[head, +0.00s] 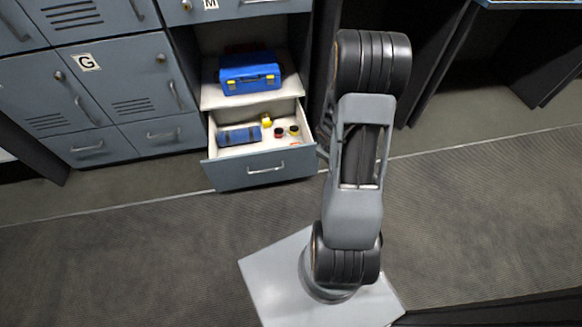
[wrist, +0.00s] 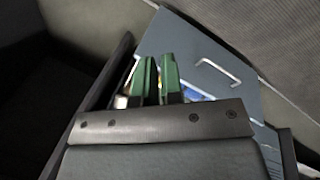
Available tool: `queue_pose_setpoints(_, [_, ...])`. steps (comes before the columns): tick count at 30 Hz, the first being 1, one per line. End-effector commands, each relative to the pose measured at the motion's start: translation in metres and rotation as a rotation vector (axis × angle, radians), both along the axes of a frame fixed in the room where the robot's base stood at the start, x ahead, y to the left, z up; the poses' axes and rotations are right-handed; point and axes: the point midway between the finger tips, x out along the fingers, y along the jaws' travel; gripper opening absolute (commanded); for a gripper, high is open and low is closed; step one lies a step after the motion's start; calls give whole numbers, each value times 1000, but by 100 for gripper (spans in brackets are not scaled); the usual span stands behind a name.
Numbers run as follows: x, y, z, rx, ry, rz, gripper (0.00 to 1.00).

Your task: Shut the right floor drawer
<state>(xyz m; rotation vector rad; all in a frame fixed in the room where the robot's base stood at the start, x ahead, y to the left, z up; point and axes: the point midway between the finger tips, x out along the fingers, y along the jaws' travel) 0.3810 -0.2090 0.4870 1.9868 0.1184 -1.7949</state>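The right floor drawer (head: 232,177) is pulled out at the bottom of the cabinet in the head view. Its grey-blue front has a silver handle (head: 266,168). Inside lie a blue cylinder-like item (head: 239,135), a yellow item (head: 266,120) and small round items. In the wrist view the drawer front (wrist: 190,45) and its handle (wrist: 220,71) show beyond my gripper (wrist: 159,58). The green fingers are close together with a narrow gap and overlap the drawer's inside in the picture. Contact cannot be told. In the head view my arm hides the gripper.
A blue toolbox (head: 249,76) stands on the open shelf above the drawer. The left floor drawer (head: 162,134) is shut, beside other closed lockers. Dark posts stand right of the drawer. The floor (head: 120,245) in front is clear.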

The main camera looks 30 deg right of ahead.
Motion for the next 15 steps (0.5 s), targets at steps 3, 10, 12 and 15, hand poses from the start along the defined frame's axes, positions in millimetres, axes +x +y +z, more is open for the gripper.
queue_pose_setpoints(3, [21, 0, -90, 62, -92, 281, 0])
queue_pose_setpoints(10, [66, 37, -82, 136, -328, 719, 0])
queue_pose_setpoints(12, [72, 45, -77, 150, -372, 785, 0])
queue_pose_setpoints(15, [76, 53, -75, 165, -411, 834, 0])
